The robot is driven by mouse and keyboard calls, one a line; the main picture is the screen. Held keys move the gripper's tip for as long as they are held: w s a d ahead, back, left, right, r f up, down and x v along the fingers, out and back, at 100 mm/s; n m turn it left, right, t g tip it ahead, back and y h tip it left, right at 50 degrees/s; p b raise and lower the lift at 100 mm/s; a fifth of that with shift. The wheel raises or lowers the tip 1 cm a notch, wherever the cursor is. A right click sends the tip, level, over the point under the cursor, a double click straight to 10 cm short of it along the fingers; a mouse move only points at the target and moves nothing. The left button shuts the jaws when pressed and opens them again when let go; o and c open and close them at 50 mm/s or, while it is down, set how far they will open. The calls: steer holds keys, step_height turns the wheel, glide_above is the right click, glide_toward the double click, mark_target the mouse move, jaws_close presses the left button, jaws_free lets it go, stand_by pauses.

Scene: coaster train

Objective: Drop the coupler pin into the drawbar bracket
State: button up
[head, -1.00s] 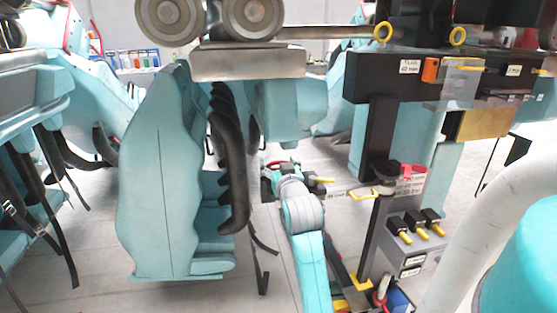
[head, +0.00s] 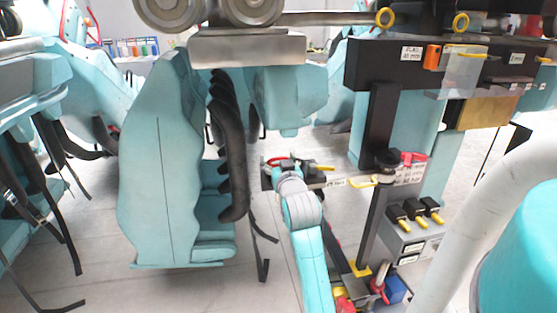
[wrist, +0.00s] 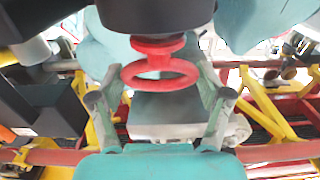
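A red ring handle (wrist: 158,72) on a short red neck shows in the wrist view, just under a dark round body (wrist: 155,15). It looks like the top of the coupler pin, but its shank is hidden. In the head view, red (head: 277,160) shows at the tip of my arm. My gripper (wrist: 160,85) has its grey fingers apart on the left and right of the ring, with no clear contact. In the head view my gripper (head: 287,168) points away from me, largely hidden by my own wrist. I cannot identify the drawbar bracket with certainty.
A labelled bar (head: 345,182) and dark post (head: 382,155) stand right of my gripper. A teal seat (head: 165,180) with black restraints is left. Floor shows at lower left.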

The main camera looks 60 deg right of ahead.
steer(key=o, duration=0.3)
steer(key=shift+o, duration=0.2)
steer(key=v, duration=0.7)
steer(key=shift+s+a, duration=0.15)
steer(key=shift+a, duration=0.05)
stand_by(0.4)
steer(key=s+a+f+n+t+y, duration=0.2)
steer(key=a+f+n+y, duration=0.15)
steer(key=a+f, duration=0.75)
steer(key=s+a+f+n+t+y, duration=0.15)
steer(key=a+f+y, duration=0.25)
steer(key=a+f, duration=0.75)
steer(key=s+a+n+y, duration=0.2)
steer(key=s+a+y, duration=0.1)
steer(key=s+a, duration=0.5)
steer(key=s+a+n+y, duration=0.2)
steer(key=s+a, duration=0.6)
steer(key=s, duration=0.6)
steer(key=shift+a+f+n+y, duration=0.3)
steer(key=shift+f+n+y, duration=0.1)
steer(key=shift+y, duration=0.15)
